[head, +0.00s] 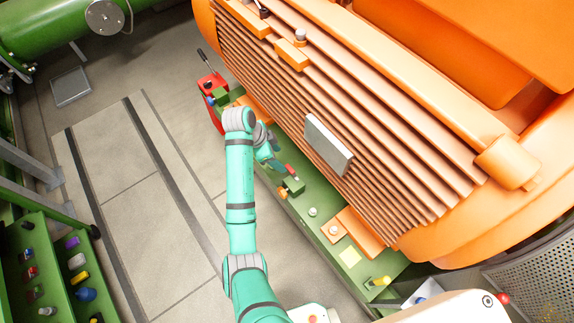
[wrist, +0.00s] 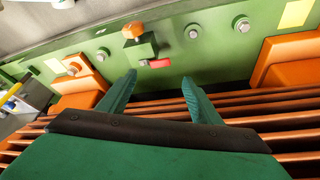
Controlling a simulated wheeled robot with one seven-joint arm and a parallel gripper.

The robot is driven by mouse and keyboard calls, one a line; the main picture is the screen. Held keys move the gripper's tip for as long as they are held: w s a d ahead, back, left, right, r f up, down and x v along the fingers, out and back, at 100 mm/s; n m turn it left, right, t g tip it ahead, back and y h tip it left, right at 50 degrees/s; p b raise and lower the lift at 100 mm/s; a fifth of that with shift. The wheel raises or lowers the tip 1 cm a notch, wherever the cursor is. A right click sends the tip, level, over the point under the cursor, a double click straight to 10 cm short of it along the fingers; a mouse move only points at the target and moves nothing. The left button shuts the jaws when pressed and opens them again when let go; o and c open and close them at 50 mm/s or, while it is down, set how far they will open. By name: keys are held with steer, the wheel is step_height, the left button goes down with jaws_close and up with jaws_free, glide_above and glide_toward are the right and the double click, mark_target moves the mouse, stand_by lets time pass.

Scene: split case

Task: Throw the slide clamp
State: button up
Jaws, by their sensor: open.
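A small green block with an orange knob and a red tab, which looks like the slide clamp, stands on the green base rail in the head view (head: 293,186). It also shows in the wrist view (wrist: 146,48), upper middle, with its red tab (wrist: 160,63) toward my gripper. My gripper (wrist: 158,80) is open and empty, its two teal fingers pointing at the rail on either side of the tab's line. A gap shows between the fingertips and the clamp. In the head view my gripper (head: 272,158) is beside the clamp, partly hidden by my wrist.
The large orange finned motor (head: 330,110) rises close beside the rail; its fins lie under my gripper in the wrist view. Bolts and orange feet (wrist: 76,68) line the green rail (wrist: 210,60). A red unit with a lever (head: 211,88) stands at the rail's far end.

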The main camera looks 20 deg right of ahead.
mark_target(289, 168)
steer(key=x, duration=0.8)
steer(key=shift+d+f, duration=0.15)
steer(key=shift+f, duration=0.25)
steer(key=c, duration=1.4)
steer(key=shift+w, duration=0.1)
jaws_close()
